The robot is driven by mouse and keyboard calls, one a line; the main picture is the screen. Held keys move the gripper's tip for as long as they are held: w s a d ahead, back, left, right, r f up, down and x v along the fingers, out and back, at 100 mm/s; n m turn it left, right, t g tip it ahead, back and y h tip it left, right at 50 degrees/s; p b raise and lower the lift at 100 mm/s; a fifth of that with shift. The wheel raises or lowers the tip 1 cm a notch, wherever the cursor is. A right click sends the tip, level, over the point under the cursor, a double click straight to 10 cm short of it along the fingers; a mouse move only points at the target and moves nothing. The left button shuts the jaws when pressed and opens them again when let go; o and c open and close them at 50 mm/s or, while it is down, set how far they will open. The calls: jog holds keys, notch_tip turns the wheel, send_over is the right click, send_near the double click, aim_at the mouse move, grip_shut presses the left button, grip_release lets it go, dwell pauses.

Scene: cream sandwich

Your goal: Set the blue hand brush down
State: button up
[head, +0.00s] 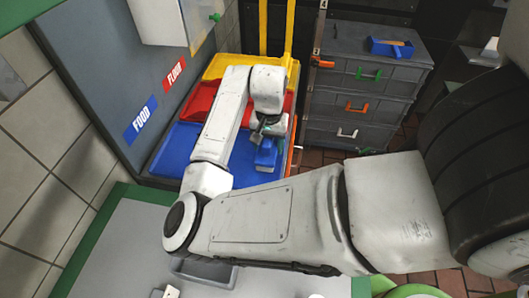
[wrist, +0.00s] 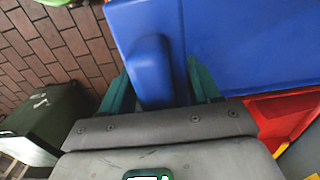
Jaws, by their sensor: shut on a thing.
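The blue hand brush (head: 266,154) is in my gripper (head: 268,133), over the right part of the blue tray (head: 185,152). In the wrist view the brush (wrist: 150,70) lies between the teal fingers of my gripper (wrist: 158,85), which are shut on it. The blue tray (wrist: 250,40) fills the right of that view, beside the brush. I cannot tell whether the brush touches the tray. The bristles are hidden.
A red tray (head: 200,103) and a yellow tray (head: 222,67) lie behind the blue one. A grey panel with FOOD (head: 140,120) and FLOOR (head: 174,73) labels stands left. A dark drawer cabinet (head: 365,85) stands right, with a blue box (head: 385,47) on top.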

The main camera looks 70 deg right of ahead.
jog(key=f, duration=0.2)
jog(key=w+f, duration=0.1)
jog(key=shift+a+f+p, duration=0.15)
jog(key=shift+a+p, duration=0.2)
jog(key=shift+f, duration=0.55)
jog(key=shift+f, duration=0.2)
jog(key=o, duration=0.7)
jog(key=shift+o, duration=0.2)
notch_tip(320, 180, up, 12)
jog(key=shift+r+b, duration=0.2)
jog(key=shift+b, duration=0.25)
